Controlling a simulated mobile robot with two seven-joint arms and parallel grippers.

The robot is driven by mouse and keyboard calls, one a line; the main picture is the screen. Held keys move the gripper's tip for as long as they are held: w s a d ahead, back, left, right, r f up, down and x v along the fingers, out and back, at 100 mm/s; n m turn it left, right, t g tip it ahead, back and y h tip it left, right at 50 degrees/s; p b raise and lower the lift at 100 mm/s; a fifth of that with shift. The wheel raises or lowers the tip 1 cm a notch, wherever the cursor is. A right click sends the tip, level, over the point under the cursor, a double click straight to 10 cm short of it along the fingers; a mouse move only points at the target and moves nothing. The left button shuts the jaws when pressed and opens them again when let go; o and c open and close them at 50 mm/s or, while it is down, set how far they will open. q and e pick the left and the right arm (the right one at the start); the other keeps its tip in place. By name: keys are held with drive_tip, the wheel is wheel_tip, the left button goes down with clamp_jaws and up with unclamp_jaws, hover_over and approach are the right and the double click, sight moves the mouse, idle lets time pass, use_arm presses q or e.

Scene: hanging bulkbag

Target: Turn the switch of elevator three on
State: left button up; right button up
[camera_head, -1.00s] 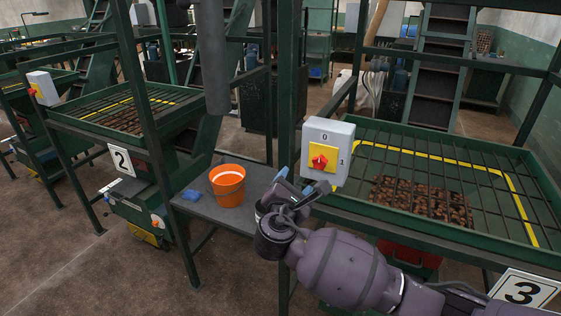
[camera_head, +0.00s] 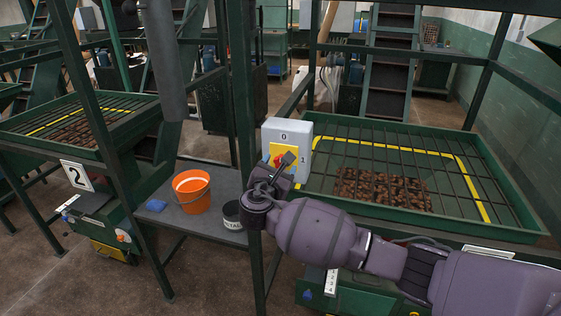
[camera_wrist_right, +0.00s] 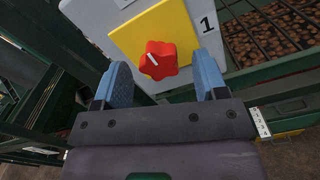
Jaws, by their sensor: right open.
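The switch box (camera_head: 290,132) is pale grey with a yellow plate, marked 0 at its top and 1 at its right. Its red knob (camera_wrist_right: 160,60) shows clearly in the wrist view, with a white mark tilted to the upper left. In the head view the knob is partly hidden by my gripper. My right gripper (camera_wrist_right: 163,66) is open, with one blue finger on either side of the knob. I see gaps between fingers and knob; contact cannot be told. My left gripper is not in view.
A green grated hopper (camera_head: 345,207) holding brown pieces stands right of the box. A green post (camera_head: 243,110) rises just left of it. An orange bucket (camera_head: 192,194) and a dark tin (camera_head: 232,214) stand on a grey shelf. A grey pipe (camera_head: 160,60) hangs at upper left.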

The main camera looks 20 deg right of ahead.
drive_tip(key=shift+x, duration=1.1)
drive_tip(key=shift+c, duration=0.5)
drive_tip(key=c, duration=0.8)
